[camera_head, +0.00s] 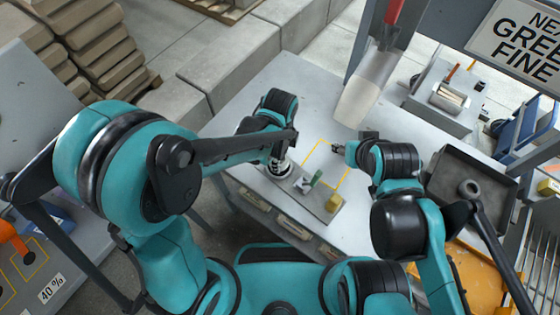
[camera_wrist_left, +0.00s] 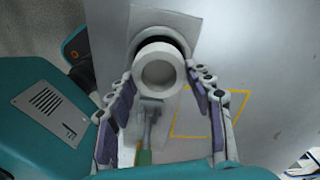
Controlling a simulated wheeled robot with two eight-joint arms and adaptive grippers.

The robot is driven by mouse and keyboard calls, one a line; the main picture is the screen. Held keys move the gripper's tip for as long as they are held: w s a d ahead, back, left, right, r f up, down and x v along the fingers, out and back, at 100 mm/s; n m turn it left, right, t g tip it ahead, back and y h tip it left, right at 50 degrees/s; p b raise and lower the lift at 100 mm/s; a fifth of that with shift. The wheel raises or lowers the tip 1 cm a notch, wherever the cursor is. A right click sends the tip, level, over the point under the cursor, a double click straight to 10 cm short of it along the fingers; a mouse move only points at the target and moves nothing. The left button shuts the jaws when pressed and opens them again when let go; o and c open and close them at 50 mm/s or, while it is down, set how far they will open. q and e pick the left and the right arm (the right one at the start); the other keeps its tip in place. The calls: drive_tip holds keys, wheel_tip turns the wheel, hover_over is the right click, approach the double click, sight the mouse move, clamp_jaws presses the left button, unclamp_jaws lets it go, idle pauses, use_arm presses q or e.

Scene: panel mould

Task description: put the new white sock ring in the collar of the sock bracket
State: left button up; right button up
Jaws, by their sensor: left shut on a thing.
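The white sock ring (camera_wrist_left: 160,72) is between the fingertips of my left gripper (camera_wrist_left: 165,80) in the left wrist view, with its open end toward the camera. Right behind it is a dark round opening in a grey plate, apparently the collar (camera_wrist_left: 172,37) of the sock bracket. The ring covers most of it, and I cannot tell how far the ring sits in it. In the head view my left gripper (camera_head: 280,168) points down at the table, and its arm hides the collar. My right gripper (camera_head: 342,148) is over the table; its fingers are too small to read.
A pale hanging sock (camera_head: 368,88) is at the back. A dark tray (camera_head: 446,165) holding a grey ring (camera_head: 470,188) is at right. The yellow-outlined table area is mostly clear.

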use_arm(q)
drive_tip(key=shift+f+b, duration=0.3)
drive_tip(key=shift+f, duration=1.15)
drive_tip(key=shift+f, duration=0.1)
drive_tip(key=o, duration=0.7)
drive_tip(key=shift+f, duration=0.1)
drive_tip(key=o, duration=0.4)
drive_tip(key=shift+o, duration=0.2)
drive_tip(key=shift+r, duration=0.45)
wheel_tip(320, 180, up, 12)
drive_tip(key=p, duration=0.3)
drive_tip(key=shift+f, duration=0.2)
